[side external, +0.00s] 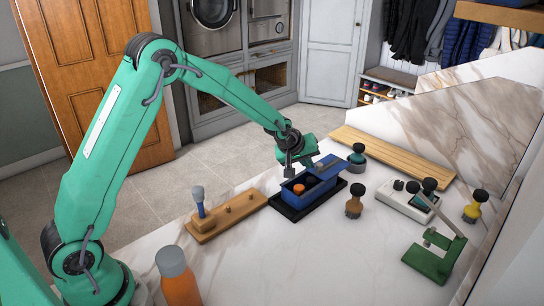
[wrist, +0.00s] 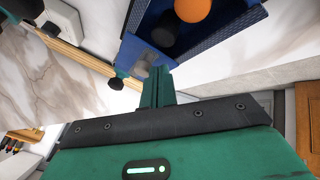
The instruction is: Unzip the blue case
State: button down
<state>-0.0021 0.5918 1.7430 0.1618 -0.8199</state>
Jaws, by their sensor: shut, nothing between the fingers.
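The blue case (side external: 308,196) sits on a black tray (side external: 283,211) on the marble bench. Its near part is open, with an orange ball (side external: 299,188) inside. A flat blue cover piece (side external: 327,167) lies over its far end, with a small grey piece on it. In the wrist view the case (wrist: 228,20) is at the top, with the orange ball (wrist: 193,8) and a dark round thing inside. My gripper (side external: 289,175) is shut and empty, above the case's left edge. Its fingers (wrist: 157,80) show in the wrist view below the grey piece (wrist: 146,64); contact is unclear.
A wooden peg block (side external: 225,215) stands left of the tray, and an orange bottle (side external: 178,277) is nearer. Several dark-knobbed pieces, a white box (side external: 405,203) and a green stand (side external: 430,258) are to the right. A wooden board (side external: 390,152) lies behind.

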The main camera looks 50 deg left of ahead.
jog(key=shift+s+a, duration=0.4)
jog(key=shift+s, duration=0.1)
jog(key=shift+s+a+r, duration=0.2)
jog(key=shift+s+a, duration=0.15)
jog(key=shift+s, duration=0.25)
jog(key=shift+s+a+r, duration=0.15)
jog(key=shift+s+a, duration=0.2)
jog(key=shift+s, duration=0.2)
jog(key=v, duration=0.9)
jog(key=shift+d, duration=0.15)
jog(key=shift+s+r, duration=0.1)
jog(key=s+r+m, duration=0.3)
jog(key=s, duration=0.6)
jog(key=s+d+r+m+g, duration=0.1)
jog(key=s+r+m, duration=0.1)
jog(key=s, duration=0.8)
jog(key=s+d+r+m, duration=0.1)
jog(key=s+r+m, duration=0.2)
jog(key=s, duration=0.6)
jog(key=shift+s+r+m+g, duration=0.35)
jog(key=shift+m+g, duration=0.05)
jog(key=shift+m, duration=0.3)
